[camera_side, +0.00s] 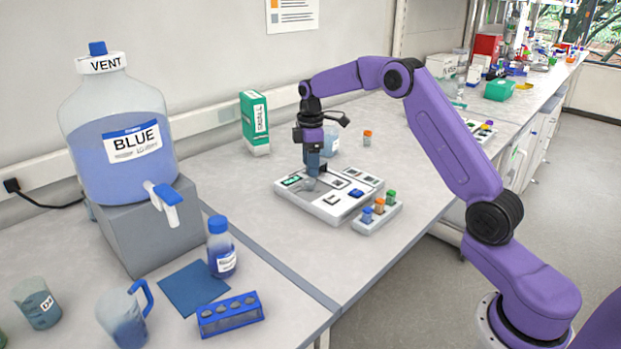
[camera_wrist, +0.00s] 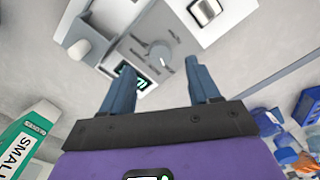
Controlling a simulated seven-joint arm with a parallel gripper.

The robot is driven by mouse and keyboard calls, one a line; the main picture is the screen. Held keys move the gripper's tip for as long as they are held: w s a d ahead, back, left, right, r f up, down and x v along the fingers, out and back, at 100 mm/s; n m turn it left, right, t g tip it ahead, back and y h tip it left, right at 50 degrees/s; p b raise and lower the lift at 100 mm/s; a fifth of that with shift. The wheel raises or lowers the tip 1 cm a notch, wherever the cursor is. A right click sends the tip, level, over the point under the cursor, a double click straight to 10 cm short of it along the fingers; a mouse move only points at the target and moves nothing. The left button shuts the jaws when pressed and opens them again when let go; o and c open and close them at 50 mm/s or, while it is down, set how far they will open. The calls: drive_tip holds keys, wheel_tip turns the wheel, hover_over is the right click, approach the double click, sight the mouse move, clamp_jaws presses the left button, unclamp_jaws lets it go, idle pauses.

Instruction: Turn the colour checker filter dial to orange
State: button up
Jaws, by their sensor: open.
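The colour checker (camera_side: 335,217) is a flat light-grey device on the bench, with a small screen, a blue button and dark-marked pads on top. Its round grey dial (camera_side: 308,184) is just below my gripper (camera_side: 313,170). In the wrist view the dial (camera_wrist: 160,54) shows with a raised bar, near a lit green screen (camera_wrist: 146,83). My gripper (camera_wrist: 160,63) is open and empty, its blue fingers on either side of the dial's line of view. I cannot tell whether they touch the device. The dial's colour marks are too small to read.
A rack (camera_side: 377,219) with blue, orange and green capped vials stands at the checker's front right. A green-and-white box (camera_side: 255,123) is behind it. A big BLUE bottle (camera_side: 122,130), a small bottle (camera_side: 221,248) and a blue rack (camera_side: 231,314) are at left.

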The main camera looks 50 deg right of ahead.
sight(310, 182)
drive_tip(key=shift+f, duration=2.65)
drive_tip(key=c, duration=1)
